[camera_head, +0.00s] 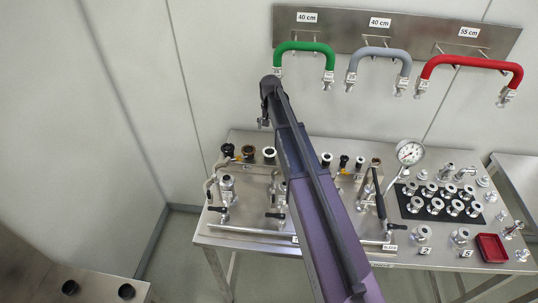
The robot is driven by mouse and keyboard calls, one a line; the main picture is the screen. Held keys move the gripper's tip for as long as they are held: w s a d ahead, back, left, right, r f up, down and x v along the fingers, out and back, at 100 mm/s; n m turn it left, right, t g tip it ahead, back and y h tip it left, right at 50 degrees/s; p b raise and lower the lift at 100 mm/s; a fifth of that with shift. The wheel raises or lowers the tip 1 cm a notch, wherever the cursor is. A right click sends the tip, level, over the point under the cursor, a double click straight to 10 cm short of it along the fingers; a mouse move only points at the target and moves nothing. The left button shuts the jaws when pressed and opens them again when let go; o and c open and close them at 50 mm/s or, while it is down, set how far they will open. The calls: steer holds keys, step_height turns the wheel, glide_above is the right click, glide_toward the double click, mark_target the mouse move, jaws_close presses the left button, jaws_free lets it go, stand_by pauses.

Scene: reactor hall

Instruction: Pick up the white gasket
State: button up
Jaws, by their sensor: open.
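No piece shows clearly as a white gasket. Small round pieces stand along the back of the steel table (300,240). Among them, a dark piece with a pale top (269,152) is left of my arm and another pale-topped piece (327,157) is just right of it. I cannot tell whether either is the gasket. My arm rises across the middle of the view and hides part of the table. My gripper (263,122) hangs small and dark at the arm's far end, above and behind the left row of pieces. It is open, and I see nothing held in it.
Green (303,47), grey (378,53) and red (470,62) hoses hang on the wall panel. A pressure gauge (410,153) stands right of my arm. Several metal flanges sit on a black mat (408,211). A red tray (490,248) lies at the front right.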

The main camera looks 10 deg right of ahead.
steer(key=b, duration=0.6)
glide_above(270, 151)
steer(key=shift+s+f, duration=0.15)
steer(key=shift+f, duration=3.3)
steer(key=shift+f, duration=0.1)
steer(key=shift+f+b, duration=2.5)
steer(key=shift+b, duration=0.25)
steer(key=shift+a+f, duration=0.1)
steer(key=shift+f, duration=0.1)
steer(key=c, duration=0.7)
